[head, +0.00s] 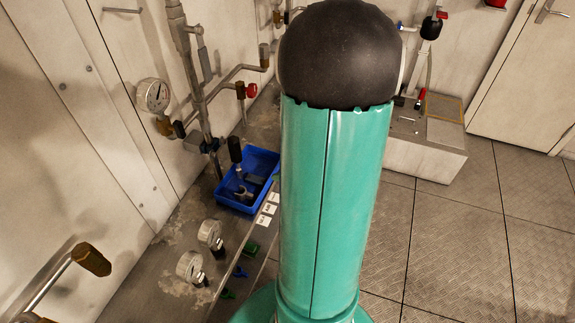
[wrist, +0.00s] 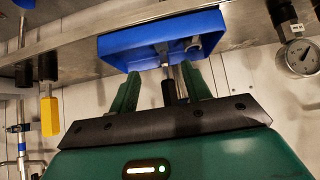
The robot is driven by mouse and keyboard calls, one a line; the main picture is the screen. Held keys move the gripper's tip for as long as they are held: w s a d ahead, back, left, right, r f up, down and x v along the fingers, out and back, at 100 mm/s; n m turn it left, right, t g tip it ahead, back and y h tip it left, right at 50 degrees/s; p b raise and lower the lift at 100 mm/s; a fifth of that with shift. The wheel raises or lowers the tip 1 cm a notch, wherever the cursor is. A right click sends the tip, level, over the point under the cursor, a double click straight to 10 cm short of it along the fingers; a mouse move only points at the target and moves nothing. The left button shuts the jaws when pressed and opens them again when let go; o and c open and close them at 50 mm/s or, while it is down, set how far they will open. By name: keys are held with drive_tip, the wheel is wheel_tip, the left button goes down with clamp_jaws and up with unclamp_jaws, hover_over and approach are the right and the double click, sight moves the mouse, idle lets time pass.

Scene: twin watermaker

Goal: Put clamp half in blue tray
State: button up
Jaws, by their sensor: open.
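The blue tray (head: 262,155) sits on the grey metal bench in the head view, left of my arm. Dark and grey metal pieces (head: 244,194) lie in it; I cannot tell for certain which, if any, is the clamp half. In the wrist view the blue tray (wrist: 125,47) is just beyond my fingertips, with a grey piece (wrist: 195,43) inside. My gripper (wrist: 160,82) has its two green fingers apart. A dark handle with a metal shaft (wrist: 168,92) shows between them, apparently not gripped. My arm hides the gripper in the head view.
A black-handled upright (head: 235,150) and pipes stand close to the tray. Pressure gauges (head: 209,233) and small valve handles line the bench's near part. A yellow handle (wrist: 49,115) hangs left in the wrist view. The floor (head: 460,240) at right is clear.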

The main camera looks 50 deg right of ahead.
drive_tip(key=w+a+r+m+t+h, duration=0.15)
drive_tip(key=w+r+h, duration=0.3)
drive_tip(key=r, duration=0.45)
drive_tip(key=w+a+r+m+t+h, duration=0.1)
drive_tip(key=w+r+m+h, duration=0.1)
drive_tip(key=w+r+h, duration=0.45)
drive_tip(key=s+a+r+g+y, duration=0.2)
drive_tip(key=s+a+y, duration=0.2)
drive_tip(key=a, duration=0.9)
drive_tip(key=s+a+r+g+y, duration=0.2)
drive_tip(key=s+a+g+y, duration=0.1)
drive_tip(key=s+a, duration=0.7)
drive_tip(key=a+y, duration=0.1)
drive_tip(key=a, duration=0.1)
drive_tip(key=shift+a, duration=0.35)
drive_tip(key=shift+s+m, duration=0.1)
drive_tip(key=shift+m, duration=0.15)
